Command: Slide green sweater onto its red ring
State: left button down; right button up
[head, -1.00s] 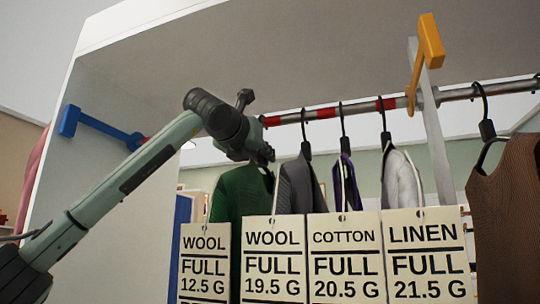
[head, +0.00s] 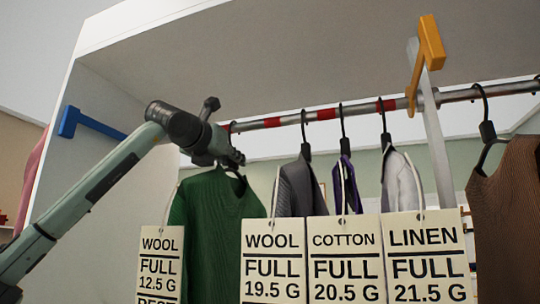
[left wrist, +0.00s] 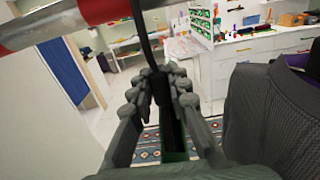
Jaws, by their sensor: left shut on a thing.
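The green sweater (head: 218,215) hangs at the left end of the row, with its WOOL 12.5 G tag (head: 160,262) at its left. My left gripper (head: 236,160) is shut on the dark hanger stem above its collar. In the left wrist view the stem (left wrist: 144,38) rises between the fingers (left wrist: 158,85) toward the rail (left wrist: 40,23). A red ring (left wrist: 98,9) on the rail shows just left of the stem there. The head view shows red rings (head: 271,122) and (head: 326,114) farther right. The hook's top is cut off or hidden. My right gripper is not in view.
A grey garment (head: 299,188), a purple one (head: 347,185) and a white one (head: 398,185) hang to the right. A yellow bracket (head: 425,60) and upright separate a brown garment (head: 510,205). A blue bracket (head: 90,123) is on the left wall. The rail's left stretch holds no other garment.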

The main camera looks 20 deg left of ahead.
pick_arm(q)
jog(key=a+p, duration=0.4)
jog(key=a, duration=1)
jog(key=shift+w+a, duration=0.25)
jog(key=shift+a, duration=0.15)
jog(key=c, duration=1.4)
grip_release()
jog(key=shift+d, duration=0.1)
jog(key=shift+o, duration=0.2)
jog(key=shift+f, duration=0.1)
jog(key=s, duration=1.2)
jog(key=shift+a, duration=0.2)
